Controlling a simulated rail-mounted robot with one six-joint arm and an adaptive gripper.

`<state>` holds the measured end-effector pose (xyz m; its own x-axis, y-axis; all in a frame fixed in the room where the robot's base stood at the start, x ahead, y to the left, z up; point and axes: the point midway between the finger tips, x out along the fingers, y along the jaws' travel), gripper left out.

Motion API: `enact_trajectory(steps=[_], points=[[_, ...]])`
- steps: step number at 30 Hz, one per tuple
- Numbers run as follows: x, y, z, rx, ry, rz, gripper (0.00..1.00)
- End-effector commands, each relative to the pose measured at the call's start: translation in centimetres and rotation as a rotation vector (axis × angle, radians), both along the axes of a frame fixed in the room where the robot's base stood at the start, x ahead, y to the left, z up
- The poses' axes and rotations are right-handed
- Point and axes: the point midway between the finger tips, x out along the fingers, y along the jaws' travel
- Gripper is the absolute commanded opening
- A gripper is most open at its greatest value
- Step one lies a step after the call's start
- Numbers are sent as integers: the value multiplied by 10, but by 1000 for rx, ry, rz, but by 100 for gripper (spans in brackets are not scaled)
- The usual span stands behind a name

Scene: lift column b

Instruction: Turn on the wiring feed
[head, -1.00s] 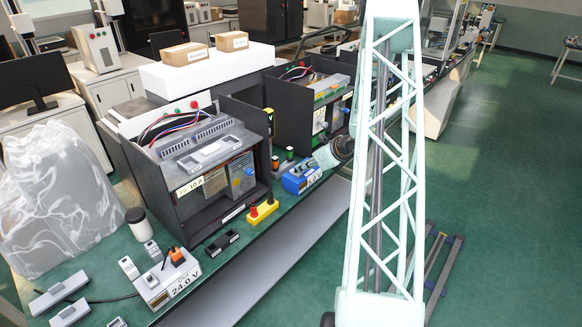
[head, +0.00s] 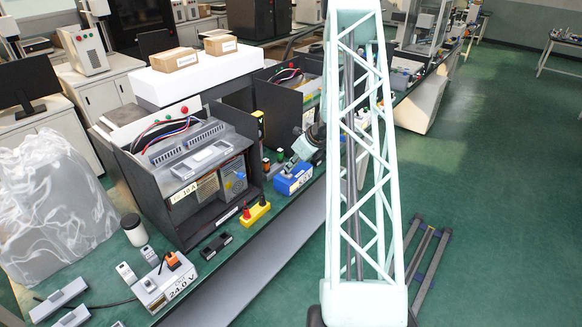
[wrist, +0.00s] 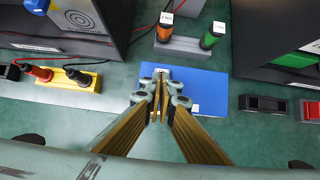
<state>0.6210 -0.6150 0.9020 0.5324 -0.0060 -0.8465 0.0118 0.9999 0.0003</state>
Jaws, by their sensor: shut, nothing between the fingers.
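My gripper (wrist: 160,75) is shut and empty in the wrist view, its fingertips over a blue box (wrist: 208,90). I cannot tell whether they touch it. The blue box also shows in the head view (head: 291,184), with my arm's end just above and behind it. Behind the box in the wrist view, a grey block carries an orange switch (wrist: 165,32) and a green switch (wrist: 210,38), each with a small white tag. The tags are too small to read. I cannot tell which part is the wiring feed's control. My mast hides part of the bench.
Black cabinets (head: 185,205) stand beside the switches. A yellow block (head: 255,213) with red and black plugs lies left of the blue box. A grey unit (head: 160,285) marked 24.0 V stands near the front. Black and grey blocks (wrist: 265,104) lie at right.

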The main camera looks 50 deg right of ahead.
Motion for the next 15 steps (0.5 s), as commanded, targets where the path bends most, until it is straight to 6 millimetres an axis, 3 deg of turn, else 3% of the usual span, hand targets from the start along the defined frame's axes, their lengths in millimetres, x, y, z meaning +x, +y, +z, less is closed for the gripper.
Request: enact_trajectory(steps=[15], points=[[6, 4, 2, -1, -1, 7, 0]])
